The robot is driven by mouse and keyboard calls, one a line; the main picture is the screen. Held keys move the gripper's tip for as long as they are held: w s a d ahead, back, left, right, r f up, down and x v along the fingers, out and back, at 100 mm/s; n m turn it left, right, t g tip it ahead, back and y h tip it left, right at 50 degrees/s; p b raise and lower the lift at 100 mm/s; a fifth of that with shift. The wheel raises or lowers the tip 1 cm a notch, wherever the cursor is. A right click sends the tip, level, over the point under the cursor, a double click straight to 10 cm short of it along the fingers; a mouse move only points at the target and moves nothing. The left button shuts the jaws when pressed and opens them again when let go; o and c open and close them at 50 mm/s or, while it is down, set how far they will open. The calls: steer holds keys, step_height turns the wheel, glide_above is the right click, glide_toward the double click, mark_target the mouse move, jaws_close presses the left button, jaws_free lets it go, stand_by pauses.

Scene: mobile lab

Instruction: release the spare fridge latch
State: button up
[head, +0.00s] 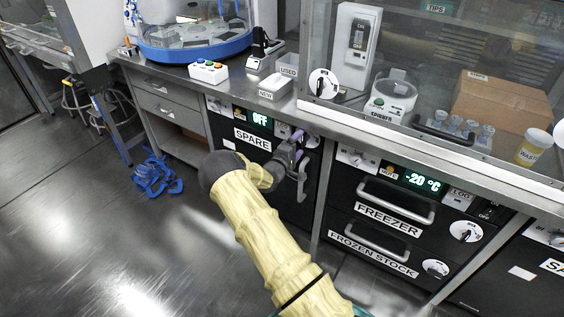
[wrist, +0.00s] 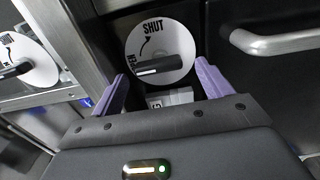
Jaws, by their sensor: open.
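The spare fridge (head: 230,165) is a black door under the counter, with a SPARE label and a green OFF display. In the wrist view, a white latch disc (wrist: 147,42) carries the word SHUT, a curved arrow and a dark lever (wrist: 165,66). The lever lies nearly level across the disc, its left end by smaller lettering I cannot read surely. My gripper (wrist: 161,72) is open, its purple fingers on either side of the lower disc; contact cannot be told. In the head view my gripper (head: 299,154) is at the fridge's right side, and mostly hides the latch area.
A metal bar handle (wrist: 275,42) is close on the right in the wrist view. Another dial (wrist: 28,62) is at left beyond a metal post (wrist: 75,35). The freezer (head: 385,215) stands right of the spare fridge.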

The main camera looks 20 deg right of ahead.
steer(key=p+v, duration=0.1)
steer(key=v, duration=1.4)
steer(key=shift+s+a, duration=0.25)
steer(key=s+a+r+m+g+y, duration=0.55)
steer(key=s+r+y, duration=0.25)
steer(key=s+y, duration=0.4)
steer(key=s+a+r+m+g+y, duration=0.1)
steer(key=s+r+m+g+y, duration=0.3)
steer(key=s, duration=1.1)
step_height(320, 180, up, 24)
steer(key=n+t+h+p, duration=0.1)
steer(key=p, duration=2.2)
steer(key=shift+s+r+n+h+p, duration=0.2)
steer(key=shift+r+n+h+p, duration=0.1)
steer(key=shift+n+h, duration=0.1)
